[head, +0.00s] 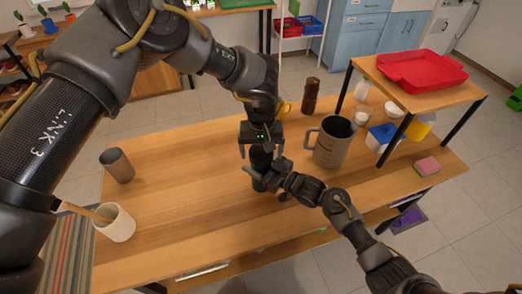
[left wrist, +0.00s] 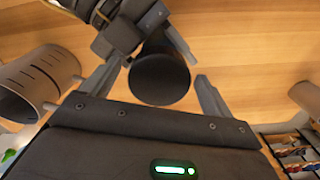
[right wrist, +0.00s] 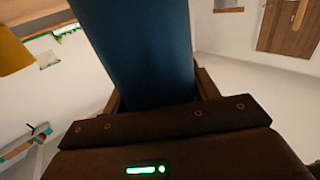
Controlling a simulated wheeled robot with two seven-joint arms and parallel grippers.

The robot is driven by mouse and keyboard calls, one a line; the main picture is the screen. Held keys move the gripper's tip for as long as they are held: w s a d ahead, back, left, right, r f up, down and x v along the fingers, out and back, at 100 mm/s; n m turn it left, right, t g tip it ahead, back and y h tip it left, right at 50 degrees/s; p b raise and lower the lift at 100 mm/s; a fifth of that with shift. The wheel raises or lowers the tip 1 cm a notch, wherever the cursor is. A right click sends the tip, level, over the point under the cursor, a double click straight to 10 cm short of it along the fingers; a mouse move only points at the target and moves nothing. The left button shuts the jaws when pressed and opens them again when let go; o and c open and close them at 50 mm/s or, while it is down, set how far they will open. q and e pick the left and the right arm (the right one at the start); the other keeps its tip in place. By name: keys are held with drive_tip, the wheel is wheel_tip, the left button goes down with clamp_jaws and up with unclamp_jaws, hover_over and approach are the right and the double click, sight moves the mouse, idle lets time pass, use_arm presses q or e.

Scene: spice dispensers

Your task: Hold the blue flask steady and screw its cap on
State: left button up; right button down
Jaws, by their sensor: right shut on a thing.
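The blue flask (right wrist: 145,45) stands upright on the table, mostly hidden in the head view, where its dark lower part (head: 259,185) shows under my right gripper (head: 258,172). The right gripper is shut on the flask's body from the side. A black round cap (left wrist: 160,78) sits at the flask's top, also seen in the head view (head: 261,158). My left gripper (head: 261,147) points down from above with its fingers apart on either side of the cap. In the left wrist view gaps show between the cap and both fingers (left wrist: 158,85). Whether the thread is engaged cannot be seen.
A large grey mug (head: 333,143) and a brown pepper mill (head: 310,96) stand right of and behind the grippers. A grey cup (head: 117,165) and a white pot (head: 115,223) are at the left. A raised shelf with a red tray (head: 420,70) is at the right. The table's left middle is clear.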

use_arm(q)
drive_tip(key=shift+r, duration=2.25)
